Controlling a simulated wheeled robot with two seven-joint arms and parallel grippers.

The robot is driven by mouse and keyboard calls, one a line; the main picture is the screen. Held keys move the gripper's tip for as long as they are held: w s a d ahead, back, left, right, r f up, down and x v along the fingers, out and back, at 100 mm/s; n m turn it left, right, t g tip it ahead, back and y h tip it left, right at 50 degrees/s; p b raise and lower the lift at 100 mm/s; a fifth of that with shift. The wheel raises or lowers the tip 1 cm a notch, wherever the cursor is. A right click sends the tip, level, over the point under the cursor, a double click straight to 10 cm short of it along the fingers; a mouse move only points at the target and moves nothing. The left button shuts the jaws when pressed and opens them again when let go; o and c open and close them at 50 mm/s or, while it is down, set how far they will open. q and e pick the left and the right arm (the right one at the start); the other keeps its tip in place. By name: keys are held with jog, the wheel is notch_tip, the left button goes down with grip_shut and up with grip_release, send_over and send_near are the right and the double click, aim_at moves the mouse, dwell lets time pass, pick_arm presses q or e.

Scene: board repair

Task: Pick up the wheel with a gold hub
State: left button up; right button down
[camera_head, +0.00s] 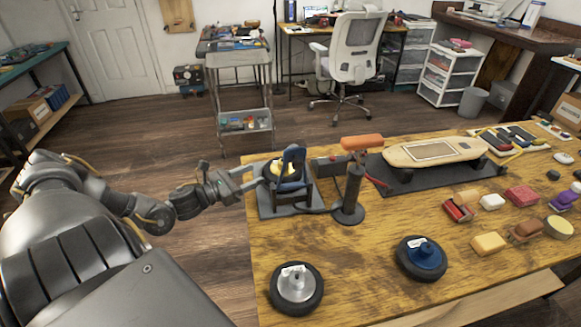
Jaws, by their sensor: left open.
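My left gripper (256,178) reaches in from the left at the table's left edge. It is open, with its fingers beside a dark blue and black upright holder or device (292,182) on a dark mat. A yellow-gold part (279,170) shows at this device, close to the fingertips; it may be the gold hub, but it is too small and covered to tell. A wheel with a silver hub (297,286) and a wheel with a blue hub (421,257) lie flat near the table's front, both with white labels. My right gripper is not in view.
A black post stand (351,195) with an orange top stands right of the device. A wooden board (435,151) lies on a dark mat behind. Several brushes, sponges and blocks (489,243) cover the table's right side. The table (350,285) is bare between the two front wheels.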

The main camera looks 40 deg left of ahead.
aim_at(278, 163)
pick_arm(q)
jog(key=shift+w+d+r, duration=0.1)
jog(key=shift+w+r, duration=0.1)
jog(key=shift+w, duration=0.25)
jog(key=x, duration=0.3)
jog(key=shift+w+f, duration=0.15)
jog(key=shift+w, duration=0.05)
jog(key=shift+w+d, duration=0.1)
jog(key=shift+w, duration=0.1)
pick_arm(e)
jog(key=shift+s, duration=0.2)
pick_arm(q)
jog(key=p+x, duration=0.1)
jog(key=x, duration=0.4)
jog(key=shift+d, duration=0.2)
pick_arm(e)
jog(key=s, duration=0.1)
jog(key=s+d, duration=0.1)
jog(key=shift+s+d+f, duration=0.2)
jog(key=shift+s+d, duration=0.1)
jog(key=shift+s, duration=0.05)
pick_arm(q)
grip_shut()
